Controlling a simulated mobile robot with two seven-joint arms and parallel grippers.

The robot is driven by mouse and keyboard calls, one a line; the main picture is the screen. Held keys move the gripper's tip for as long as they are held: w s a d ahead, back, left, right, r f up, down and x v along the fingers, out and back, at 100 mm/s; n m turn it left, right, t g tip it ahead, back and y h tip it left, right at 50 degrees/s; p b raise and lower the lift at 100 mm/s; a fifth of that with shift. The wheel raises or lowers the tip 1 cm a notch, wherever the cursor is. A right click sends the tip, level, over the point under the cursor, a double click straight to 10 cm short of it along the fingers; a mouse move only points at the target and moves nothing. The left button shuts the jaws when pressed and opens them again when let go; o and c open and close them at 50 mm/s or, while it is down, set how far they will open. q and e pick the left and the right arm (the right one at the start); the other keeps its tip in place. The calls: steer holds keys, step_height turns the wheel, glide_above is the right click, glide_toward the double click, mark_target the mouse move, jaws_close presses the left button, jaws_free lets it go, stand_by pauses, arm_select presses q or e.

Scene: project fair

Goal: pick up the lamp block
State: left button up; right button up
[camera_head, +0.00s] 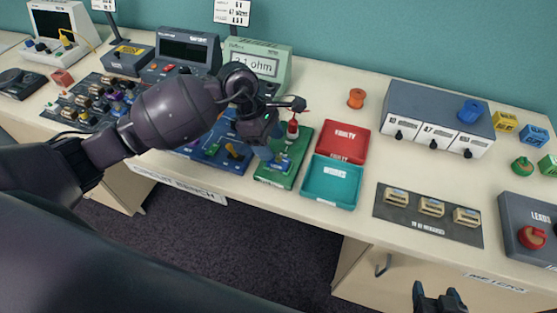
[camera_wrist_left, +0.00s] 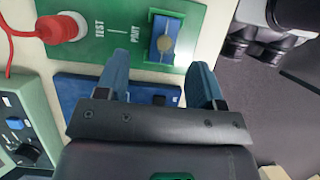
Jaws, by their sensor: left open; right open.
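A blue block with a pale round dome, seemingly the lamp block (camera_wrist_left: 164,42), sits in a green holder on the green test board (camera_wrist_left: 190,20). My left gripper (camera_wrist_left: 160,68) is open and empty, its blue fingers pointing at the block, one towards each side; the block looks just beyond the fingertips. In the head view my left gripper (camera_head: 268,152) hangs over the green test board (camera_head: 297,160), largely hiding the block. A red plug (camera_wrist_left: 62,28) with a red cord stands beside the holder. My right gripper (camera_head: 440,300) is open and empty at the bottom edge.
A blue board (camera_head: 205,153) lies left of the test board. A red FAULTY tray (camera_head: 357,130) and a teal tray (camera_head: 345,200) lie right of it. Meters stand behind, including one reading ohms (camera_head: 270,50). A dark mat (camera_head: 400,222) with several small parts lies further right.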

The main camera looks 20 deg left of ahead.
mark_target(277, 158)
arm_select(q)
steer(key=x, duration=0.4)
steer(key=shift+s+d+p, duration=0.1)
steer(key=shift+s+p, duration=0.1)
steer(key=shift+p, duration=0.15)
steer(key=shift+d+f, duration=0.15)
steer(key=shift+f, duration=0.3)
steer(key=c, duration=0.9)
steer(key=shift+c, duration=0.9)
steer(key=shift+r, duration=0.15)
